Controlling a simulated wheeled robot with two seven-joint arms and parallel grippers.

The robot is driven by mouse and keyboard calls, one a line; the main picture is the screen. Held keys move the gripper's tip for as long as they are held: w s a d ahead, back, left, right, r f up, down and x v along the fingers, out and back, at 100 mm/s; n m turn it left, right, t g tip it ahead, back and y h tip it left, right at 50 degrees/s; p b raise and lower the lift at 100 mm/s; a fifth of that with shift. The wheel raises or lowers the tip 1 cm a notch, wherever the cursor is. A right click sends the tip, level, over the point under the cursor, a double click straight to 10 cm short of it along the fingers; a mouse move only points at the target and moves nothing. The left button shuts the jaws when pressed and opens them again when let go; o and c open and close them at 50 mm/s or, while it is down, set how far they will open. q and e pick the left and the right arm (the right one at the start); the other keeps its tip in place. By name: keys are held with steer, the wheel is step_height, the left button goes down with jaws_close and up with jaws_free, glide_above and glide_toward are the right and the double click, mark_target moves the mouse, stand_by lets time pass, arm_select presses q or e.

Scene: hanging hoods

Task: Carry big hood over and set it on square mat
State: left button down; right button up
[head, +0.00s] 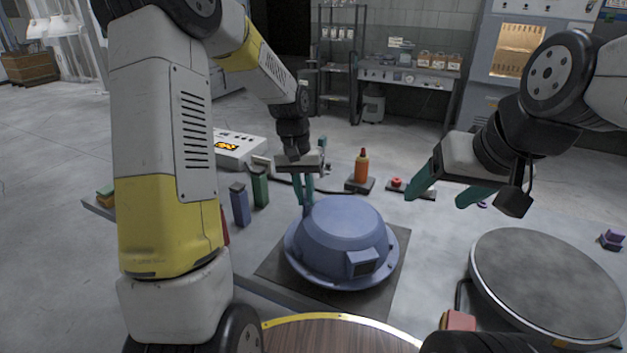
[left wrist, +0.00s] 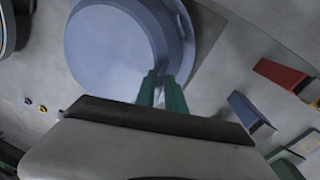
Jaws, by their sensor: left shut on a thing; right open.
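The big hood (head: 340,235) is a blue-grey dome with a wide rim and a small square box on its near side. It is over the dark square mat (head: 385,290), level and roughly centred; I cannot tell whether it touches the mat. My left gripper (head: 306,200) is shut on the hood's far-left rim, fingers pointing down. In the left wrist view the green fingers (left wrist: 162,92) pinch the rim of the hood (left wrist: 112,45). My right gripper (head: 440,194) is open and empty, in the air to the right of the hood.
A round grey disc (head: 545,280) stands at the right. Blue and green blocks (head: 240,203) stand left of the hood. A wooden round top (head: 335,335) is in front.

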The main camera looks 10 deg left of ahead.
arm_select(q)
steer(key=shift+d+f, duration=0.1)
steer(key=shift+f, duration=0.2)
steer(key=c, duration=1.4)
jaws_free()
steer(key=shift+c, duration=0.2)
step_height(320, 180, up, 11)
steer(key=a, duration=0.2)
steer(key=s+r+t, duration=0.3)
steer(key=s, duration=0.8)
steer(key=s+a+r+t, duration=0.1)
steer(key=s+r+t, duration=0.2)
steer(key=s, duration=0.7)
steer(key=shift+s+a+r+n+h, duration=0.3)
steer(key=shift+s+r, duration=0.1)
steer(key=shift+r, duration=0.25)
